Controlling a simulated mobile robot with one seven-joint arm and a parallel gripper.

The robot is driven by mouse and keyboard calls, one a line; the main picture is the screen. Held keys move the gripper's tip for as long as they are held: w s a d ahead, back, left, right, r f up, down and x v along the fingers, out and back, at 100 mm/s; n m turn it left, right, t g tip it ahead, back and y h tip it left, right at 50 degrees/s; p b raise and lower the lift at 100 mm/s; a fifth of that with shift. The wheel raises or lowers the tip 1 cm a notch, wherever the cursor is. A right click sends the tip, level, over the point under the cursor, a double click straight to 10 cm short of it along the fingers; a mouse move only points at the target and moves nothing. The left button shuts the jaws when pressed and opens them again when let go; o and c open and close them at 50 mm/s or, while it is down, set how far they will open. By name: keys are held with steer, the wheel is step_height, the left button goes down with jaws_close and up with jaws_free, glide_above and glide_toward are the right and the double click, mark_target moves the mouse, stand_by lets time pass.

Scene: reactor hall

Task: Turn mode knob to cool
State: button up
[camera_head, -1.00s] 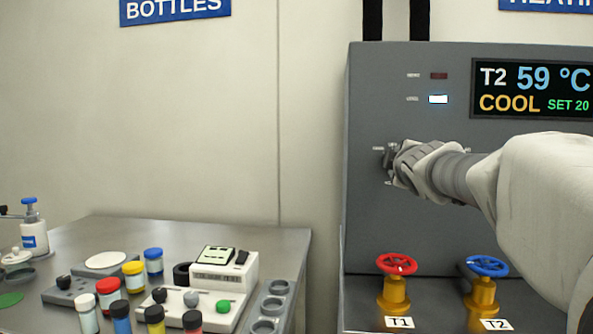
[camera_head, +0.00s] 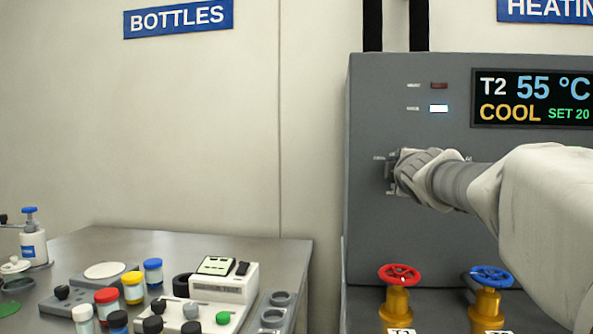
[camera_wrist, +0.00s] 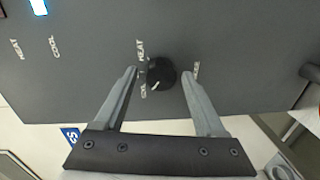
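The mode knob (camera_wrist: 160,73) is a round black knob with a white pointer line, on the grey panel (camera_head: 410,235). In the wrist view, HEAT, COOL and a third, hard-to-read label stand around it, and the pointer line slants toward the COOL label (camera_wrist: 144,90). My gripper (camera_wrist: 163,72) is open, its two fingers on either side of the knob with a gap to each. In the head view my gripper (camera_head: 392,172) is at the panel face and hides the knob. The display (camera_head: 532,98) reads T2 55 °C, COOL, SET 20.
Below the panel stand a red valve wheel (camera_head: 399,275) and a blue valve wheel (camera_head: 492,277). A lit white indicator (camera_head: 439,108) is above my gripper. At left, a metal table (camera_head: 150,243) holds several bottles and devices. The wall between is bare.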

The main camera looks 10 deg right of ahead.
steer(key=shift+s, duration=0.1)
steer(key=p+v, duration=0.2)
steer(key=v, duration=1.5)
steer(key=shift+s+a, duration=0.1)
steer(key=shift+s, duration=0.05)
steer(key=s+a+f+m+g+y+p, duration=0.15)
steer(key=s+a+f+m+g, duration=0.3)
steer(key=f, duration=0.45)
steer(key=s+a+f+m+g+y, duration=0.2)
steer(key=s+a+f+m+g, duration=0.25)
steer(key=f, duration=0.45)
steer(key=s+a+f+m+g+y+p, duration=0.1)
steer(key=s+a+f+m+g+y, duration=0.15)
steer(key=s+f+m, duration=0.4)
steer(key=shift+n+t+h, duration=0.35)
steer(key=shift+n+h, duration=0.15)
steer(key=shift+n, duration=0.45)
step_height(320, 180, up, 20)
steer(key=p, duration=2.1)
steer(key=shift+s+a+f, duration=0.1)
steer(key=shift+s+f, duration=0.1)
